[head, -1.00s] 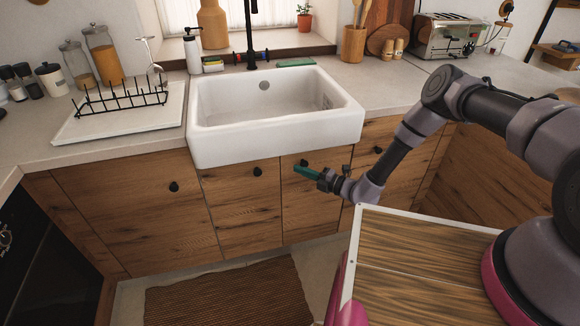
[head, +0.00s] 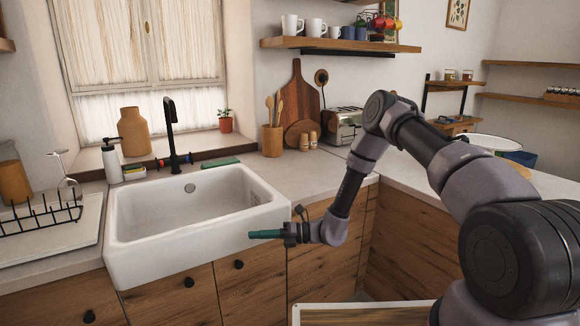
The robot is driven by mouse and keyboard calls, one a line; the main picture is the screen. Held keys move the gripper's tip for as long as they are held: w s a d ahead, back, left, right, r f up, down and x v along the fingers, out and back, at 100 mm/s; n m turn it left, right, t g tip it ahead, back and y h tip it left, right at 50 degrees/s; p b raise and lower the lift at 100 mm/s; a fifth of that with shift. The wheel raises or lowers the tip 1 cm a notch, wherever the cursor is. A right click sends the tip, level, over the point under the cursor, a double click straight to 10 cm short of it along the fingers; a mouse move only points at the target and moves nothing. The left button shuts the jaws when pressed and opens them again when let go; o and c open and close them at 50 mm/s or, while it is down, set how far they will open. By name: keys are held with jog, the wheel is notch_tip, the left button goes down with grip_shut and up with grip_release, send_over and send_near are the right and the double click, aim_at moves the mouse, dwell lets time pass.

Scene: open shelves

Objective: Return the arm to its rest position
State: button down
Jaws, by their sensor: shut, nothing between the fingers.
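My gripper (head: 266,234) is at the end of my arm, in front of the right front corner of the white sink (head: 190,238). Its green fingers point left and are shut with nothing held. The arm reaches in from the right side of the view, bent at the elbow, with the gripper low over the front of the wooden cabinets (head: 257,282). I cannot tell the exact gap between the fingers and the cabinet or sink front.
The black tap (head: 172,135), a dish rack (head: 40,216), a utensil pot (head: 272,141) and a toaster (head: 343,125) stand on the counter. A shelf with mugs (head: 340,45) hangs above. The right counter (head: 408,165) runs beside my arm.

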jog(key=s+d+r+n+g+h, duration=0.1)
jog(key=s+d+r+n+h, duration=0.15)
jog(key=d+r+n, duration=0.45)
jog(key=s+d+r+n+h, duration=0.1)
jog(key=d+r+n+h, duration=0.25)
jog(key=r, duration=0.85)
jog(key=s+d+r+n+g+h, duration=0.1)
jog(key=s+d+r+n+h, duration=0.1)
jog(key=d+r+n, duration=0.5)
jog(key=s+d+r+n+t+h, duration=0.7)
jog(key=s+d+r+n+t, duration=0.1)
jog(key=s+d+r, duration=0.7)
notch_tip(320, 180, up, 2)
jog(key=d+t, duration=0.1)
jog(key=d, duration=0.1)
jog(key=shift+d+r+t, duration=0.25)
jog(key=shift+d+t, duration=0.1)
jog(key=shift+t, duration=0.05)
jog(key=shift+s, duration=0.1)
